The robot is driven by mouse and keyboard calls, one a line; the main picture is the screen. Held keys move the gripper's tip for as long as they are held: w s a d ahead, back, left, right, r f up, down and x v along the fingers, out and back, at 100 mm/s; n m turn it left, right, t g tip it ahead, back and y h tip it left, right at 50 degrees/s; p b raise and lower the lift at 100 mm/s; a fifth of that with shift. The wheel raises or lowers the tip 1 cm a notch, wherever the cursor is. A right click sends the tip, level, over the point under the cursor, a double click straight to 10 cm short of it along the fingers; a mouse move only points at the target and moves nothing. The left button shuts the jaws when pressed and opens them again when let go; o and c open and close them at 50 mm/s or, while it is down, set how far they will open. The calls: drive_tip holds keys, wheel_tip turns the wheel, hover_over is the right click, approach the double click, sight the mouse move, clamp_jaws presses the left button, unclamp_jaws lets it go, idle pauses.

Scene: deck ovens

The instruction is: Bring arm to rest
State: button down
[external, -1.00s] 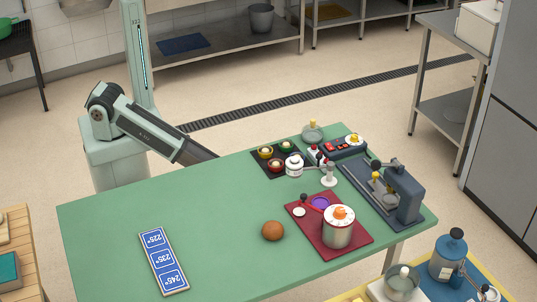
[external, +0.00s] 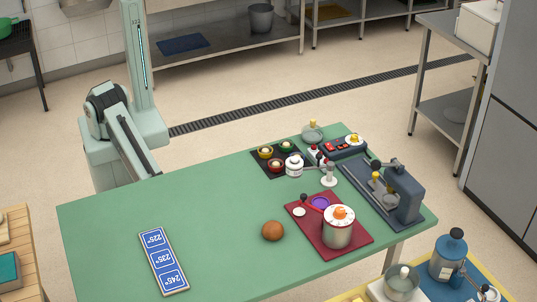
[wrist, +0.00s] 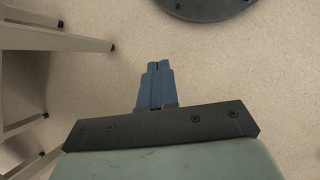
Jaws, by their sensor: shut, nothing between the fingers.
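My gripper (wrist: 158,66) shows in the wrist view with its blue fingers together and nothing between them. It points at the bare floor. In the external view my arm is folded down beside its column, behind the far left edge of the green table (external: 190,215). There the gripper itself is hidden below the table edge.
The left part of the table holds a blue sign (external: 163,261) with temperatures. A brown ball (external: 273,231), a red mat (external: 350,247) with a pot (external: 338,233), and a dark press (external: 403,192) stand to the right. Grey rack legs (wrist: 60,42) show in the wrist view.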

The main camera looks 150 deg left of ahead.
drive_tip(key=s+d+r+m+g+y, duration=0.3)
drive_tip(key=s+d+m, duration=0.3)
drive_tip(key=s, duration=0.7)
drive_tip(key=shift+s+d+r+y, duration=0.45)
drive_tip(key=shift+d+r, duration=0.2)
drive_tip(key=shift+d, duration=0.35)
